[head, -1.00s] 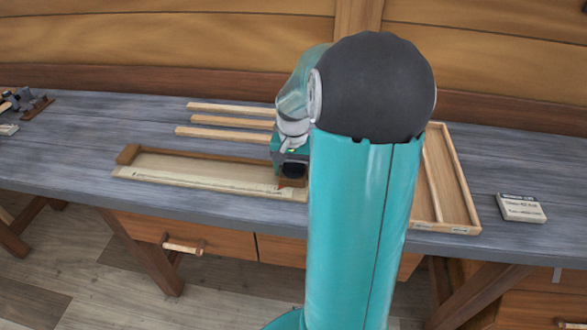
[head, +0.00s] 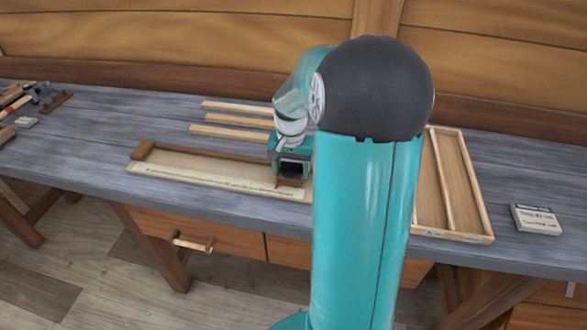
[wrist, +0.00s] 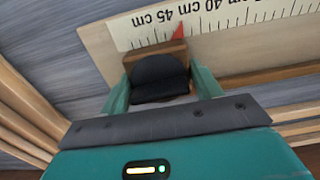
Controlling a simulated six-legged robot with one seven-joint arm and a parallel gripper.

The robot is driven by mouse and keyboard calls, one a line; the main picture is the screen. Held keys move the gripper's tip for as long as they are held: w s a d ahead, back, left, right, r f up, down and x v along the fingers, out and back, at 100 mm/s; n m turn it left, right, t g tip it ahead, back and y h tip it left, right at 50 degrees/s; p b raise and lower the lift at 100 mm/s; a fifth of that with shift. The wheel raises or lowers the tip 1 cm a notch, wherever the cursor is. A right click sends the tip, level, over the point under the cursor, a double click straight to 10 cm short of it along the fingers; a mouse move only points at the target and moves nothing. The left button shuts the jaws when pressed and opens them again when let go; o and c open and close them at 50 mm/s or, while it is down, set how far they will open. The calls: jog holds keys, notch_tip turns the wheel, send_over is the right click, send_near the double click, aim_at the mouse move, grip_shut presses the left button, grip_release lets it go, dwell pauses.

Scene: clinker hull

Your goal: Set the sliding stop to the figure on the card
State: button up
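The sliding stop is a wooden block (wrist: 155,56) with a dark rounded part and a red pointer (wrist: 178,33). It sits on the rule board (head: 215,178). In the wrist view the scale (wrist: 215,18) reads upside down, and the pointer is between the 45 and 40 cm labels. My gripper (wrist: 160,82) has its two teal fingers on either side of the stop; whether they press on it I cannot tell. In the head view my gripper (head: 290,178) is over the right part of the board, partly hidden by my arm. A white card (head: 536,219) lies at the right; its writing is too small to read.
Several wooden strips (head: 230,132) lie behind the board. A shallow wooden tray (head: 450,236) stands right of my arm. Tools (head: 35,98) and a small pale block (head: 26,122) lie at the far left. The bench is clear between tray and card.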

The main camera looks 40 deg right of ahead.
jog(key=o, duration=0.4)
jog(key=shift+r, duration=0.1)
notch_tip(320, 180, up, 14)
dwell(0.3)
dwell(0.4)
jog(key=s+a+r+n+t+h, duration=0.1)
jog(key=s+a+r+n, duration=0.1)
jog(key=a, duration=0.5)
jog(key=s+a+r+n+t, duration=0.1)
jog(key=s+a+r+n, duration=0.15)
jog(key=a, duration=0.45)
jog(key=s+a+f+n+t, duration=0.1)
jog(key=s+a+n, duration=0.2)
jog(key=s+a, duration=0.1)
jog(key=s+a+f+n+t+y, duration=0.1)
jog(key=s+a+f+n+t, duration=0.1)
jog(key=s+a, duration=0.3)
jog(key=shift+s+a+n+t, duration=0.3)
jog(key=shift+a+n, duration=0.15)
jog(key=shift+a, duration=0.4)
